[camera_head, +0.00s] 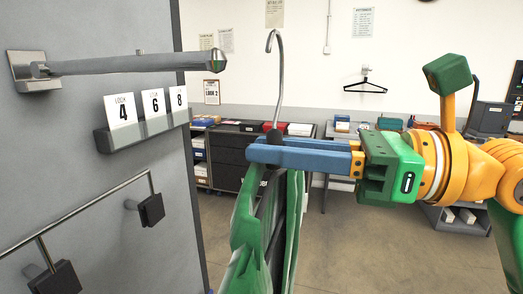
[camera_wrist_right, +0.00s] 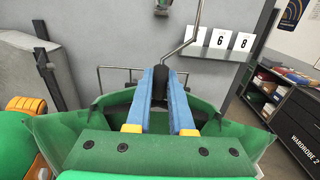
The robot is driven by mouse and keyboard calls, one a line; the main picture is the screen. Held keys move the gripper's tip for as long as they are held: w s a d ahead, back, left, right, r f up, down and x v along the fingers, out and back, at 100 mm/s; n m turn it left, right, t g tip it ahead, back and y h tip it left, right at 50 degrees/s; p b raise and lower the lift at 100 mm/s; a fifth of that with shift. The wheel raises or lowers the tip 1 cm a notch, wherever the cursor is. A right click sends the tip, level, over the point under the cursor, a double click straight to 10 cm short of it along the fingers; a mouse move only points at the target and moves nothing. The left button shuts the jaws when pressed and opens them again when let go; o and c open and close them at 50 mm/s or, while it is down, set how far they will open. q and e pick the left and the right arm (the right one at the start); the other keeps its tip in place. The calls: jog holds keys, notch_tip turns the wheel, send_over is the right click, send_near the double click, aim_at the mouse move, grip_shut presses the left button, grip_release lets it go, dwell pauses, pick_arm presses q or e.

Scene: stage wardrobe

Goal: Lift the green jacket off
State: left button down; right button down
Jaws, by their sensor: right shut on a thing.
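The green jacket (camera_head: 246,232) hangs on a dark hanger with a metal hook (camera_head: 274,75). My right gripper (camera_head: 254,151) comes in from the right with blue fingers and is shut on the hanger's neck, just below the hook. The hook's curved top is free in the air, apart from the grey rail (camera_head: 140,63) at the upper left. In the right wrist view the jacket (camera_wrist_right: 235,140) spreads below the fingers (camera_wrist_right: 160,85), and the hook's wire rises from their tips. The jacket's lower part is cut off by the head view's bottom edge. My left gripper is not in view.
A grey wall panel (camera_head: 80,180) carries the rail, a ledge (camera_head: 150,130) with cards 4, 6 and 8, and a lower bar with dark pads (camera_head: 151,209). Dark drawers and shelves (camera_head: 232,158) stand behind. An empty hanger (camera_head: 366,84) hangs on the far wall. Floor at centre right is clear.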

jog(key=shift+d, duration=0.15)
jog(key=b+v, duration=0.1)
jog(key=v, duration=0.7)
